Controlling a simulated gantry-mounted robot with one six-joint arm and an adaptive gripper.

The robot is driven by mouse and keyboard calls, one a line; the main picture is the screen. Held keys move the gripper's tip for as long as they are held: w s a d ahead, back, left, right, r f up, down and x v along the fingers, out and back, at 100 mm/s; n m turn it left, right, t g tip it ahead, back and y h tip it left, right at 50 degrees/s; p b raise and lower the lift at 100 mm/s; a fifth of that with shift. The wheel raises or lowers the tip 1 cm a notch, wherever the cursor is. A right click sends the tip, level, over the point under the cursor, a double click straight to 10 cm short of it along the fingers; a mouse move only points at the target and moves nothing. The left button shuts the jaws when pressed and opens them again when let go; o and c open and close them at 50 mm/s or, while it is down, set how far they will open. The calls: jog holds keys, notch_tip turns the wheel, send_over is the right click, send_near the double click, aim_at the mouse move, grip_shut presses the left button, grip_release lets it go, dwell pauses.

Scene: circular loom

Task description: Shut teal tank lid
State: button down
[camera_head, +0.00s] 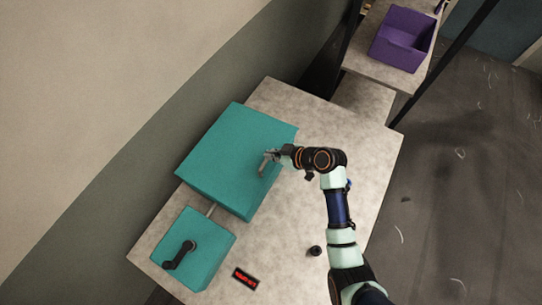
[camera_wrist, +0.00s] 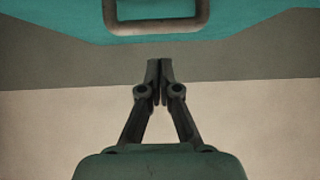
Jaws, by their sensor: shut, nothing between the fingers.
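The large teal tank (camera_head: 228,165) stands on the table, with a flat teal lid panel facing up in the head view. I cannot tell from this angle whether the lid is raised or fully down. A grey loop handle is on the teal panel (camera_wrist: 230,35) in the wrist view; the handle (camera_wrist: 155,28) lies just beyond my fingertips. My gripper (camera_head: 269,157) is over the right part of the tank in the head view. In the wrist view my gripper (camera_wrist: 159,64) has its fingers together, with nothing between them and a gap to the handle.
A smaller teal box (camera_head: 209,238) with a black crank (camera_head: 180,255) stands at the lower left, joined to the tank by a rod. A red-lit display (camera_head: 245,279) and a black knob (camera_head: 315,251) are near the front. A purple bin (camera_head: 393,52) sits on a shelf at the back.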

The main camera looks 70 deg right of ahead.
aim_at(274, 168)
jog(key=shift+f, duration=1.4)
jog(key=f+b, duration=0.1)
jog(key=f, duration=0.1)
jog(key=s+f+b, duration=0.1)
jog(key=f+b, duration=0.1)
jog(key=shift+a, duration=0.15)
jog(key=w+r+p+v, duration=0.1)
jog(key=p+v, duration=0.1)
jog(key=v, duration=1.1)
jog(key=shift+r+p, duration=0.35)
jog(key=shift+r, duration=0.05)
jog(key=shift+w, duration=0.1)
